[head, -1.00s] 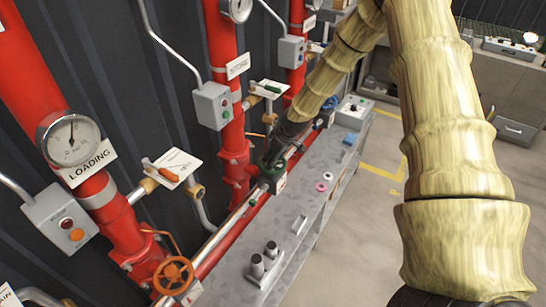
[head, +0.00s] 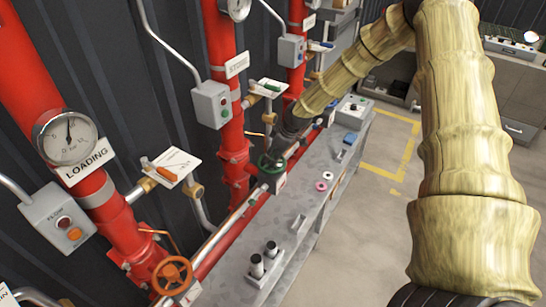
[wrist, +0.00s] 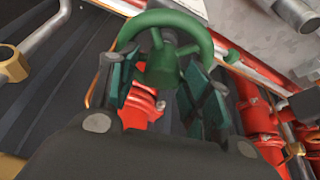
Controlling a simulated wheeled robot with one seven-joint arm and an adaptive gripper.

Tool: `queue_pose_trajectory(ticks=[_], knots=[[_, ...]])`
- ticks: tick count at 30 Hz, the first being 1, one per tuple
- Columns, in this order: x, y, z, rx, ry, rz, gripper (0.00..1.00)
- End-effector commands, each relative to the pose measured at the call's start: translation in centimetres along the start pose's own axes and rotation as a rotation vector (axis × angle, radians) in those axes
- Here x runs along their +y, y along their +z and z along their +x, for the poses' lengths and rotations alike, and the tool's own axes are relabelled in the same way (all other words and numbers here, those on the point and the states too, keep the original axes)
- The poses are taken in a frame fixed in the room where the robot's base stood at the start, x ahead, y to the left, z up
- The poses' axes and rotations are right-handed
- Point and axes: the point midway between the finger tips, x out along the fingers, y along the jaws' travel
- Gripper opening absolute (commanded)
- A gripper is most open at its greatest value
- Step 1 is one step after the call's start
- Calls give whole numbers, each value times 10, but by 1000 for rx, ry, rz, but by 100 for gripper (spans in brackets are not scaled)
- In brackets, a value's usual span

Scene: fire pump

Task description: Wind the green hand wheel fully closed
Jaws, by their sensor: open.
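The green hand wheel (head: 271,164) sits on the pipe run beside the grey bench, below the STORE riser. In the wrist view the green hand wheel (wrist: 166,30) shows close up, its rim arching over its hub and spokes. My gripper (wrist: 166,85) is open, with one dark green finger on each side of the hub, near the wheel's rim. I cannot tell whether the fingers touch the wheel. In the head view my gripper (head: 280,148) comes down on the wheel from the upper right and partly hides it.
An orange hand wheel (head: 171,274) sits at the lower left under the LOADING gauge (head: 67,137). Red risers and grey button boxes line the wall. The grey bench (head: 290,232) carries two small cylinders (head: 264,257) and pink and white rings.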

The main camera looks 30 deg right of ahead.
Motion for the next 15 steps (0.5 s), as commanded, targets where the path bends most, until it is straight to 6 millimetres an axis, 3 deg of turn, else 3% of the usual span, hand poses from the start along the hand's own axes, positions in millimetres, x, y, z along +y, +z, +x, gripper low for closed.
queue_pose_trajectory(ticks=[15], knots=[[3,1,3,2,-146,-349,49]])
